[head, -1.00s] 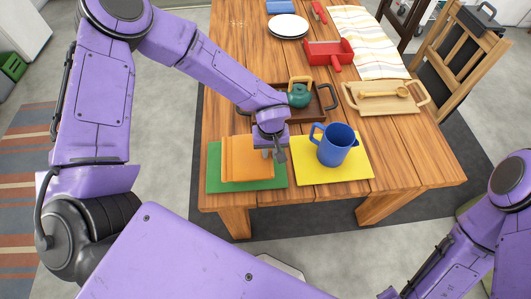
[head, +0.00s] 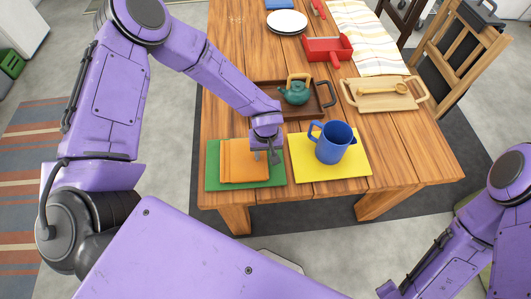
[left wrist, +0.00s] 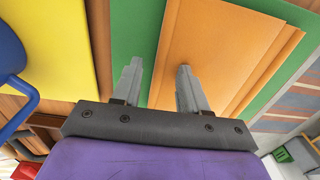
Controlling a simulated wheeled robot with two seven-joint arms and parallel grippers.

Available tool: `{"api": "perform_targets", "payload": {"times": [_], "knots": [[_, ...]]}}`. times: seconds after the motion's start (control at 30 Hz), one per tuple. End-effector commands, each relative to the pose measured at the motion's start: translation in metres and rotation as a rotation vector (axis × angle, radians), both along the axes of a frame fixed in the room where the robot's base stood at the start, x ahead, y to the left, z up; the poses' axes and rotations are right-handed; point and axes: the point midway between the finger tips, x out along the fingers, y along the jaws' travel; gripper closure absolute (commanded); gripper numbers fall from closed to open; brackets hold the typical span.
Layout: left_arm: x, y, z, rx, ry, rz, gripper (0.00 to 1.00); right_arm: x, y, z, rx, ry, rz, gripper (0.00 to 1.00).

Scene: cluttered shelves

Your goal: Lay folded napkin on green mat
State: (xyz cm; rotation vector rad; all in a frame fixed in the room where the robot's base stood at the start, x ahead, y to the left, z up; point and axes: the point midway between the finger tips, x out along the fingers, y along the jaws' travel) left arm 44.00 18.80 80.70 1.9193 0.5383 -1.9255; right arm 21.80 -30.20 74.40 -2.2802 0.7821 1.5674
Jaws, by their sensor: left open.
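The folded orange napkin (head: 242,165) lies on the green mat (head: 212,177) at the table's near left corner, with green showing around it. In the left wrist view the napkin (left wrist: 215,55) shows its layered folds, and the mat (left wrist: 128,30) shows beside it. My left gripper (head: 267,156) is at the napkin's right edge. In the left wrist view its fingers (left wrist: 158,75) are apart with nothing held between them. One finger overlaps the napkin and the other overlaps the mat; whether they touch is unclear. My right gripper is not in view.
A blue mug (head: 334,145) stands on a yellow mat (head: 305,172) just right of the gripper. The table's front edge is close.

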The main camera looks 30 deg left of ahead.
Motion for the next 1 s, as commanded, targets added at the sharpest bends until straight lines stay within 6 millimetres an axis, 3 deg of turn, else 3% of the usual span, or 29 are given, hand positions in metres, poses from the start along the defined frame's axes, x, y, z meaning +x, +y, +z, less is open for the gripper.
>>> {"api": "perform_targets", "payload": {"times": [0.3, 0.43, 0.6, 1.0], "knots": [[0.001, -0.001, 0.077, -0.004, -0.006, 0.001, 0.57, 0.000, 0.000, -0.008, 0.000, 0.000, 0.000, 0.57], [0.001, -0.001, 0.100, -0.002, -0.004, 0.001, 0.57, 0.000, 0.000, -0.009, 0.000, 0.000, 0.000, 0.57], [0.000, -0.001, 0.112, -0.002, -0.001, -0.001, 0.57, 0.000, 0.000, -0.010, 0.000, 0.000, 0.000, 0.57], [0.001, -0.001, 0.112, -0.001, -0.001, -0.001, 0.57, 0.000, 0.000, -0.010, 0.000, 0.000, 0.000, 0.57]]}}
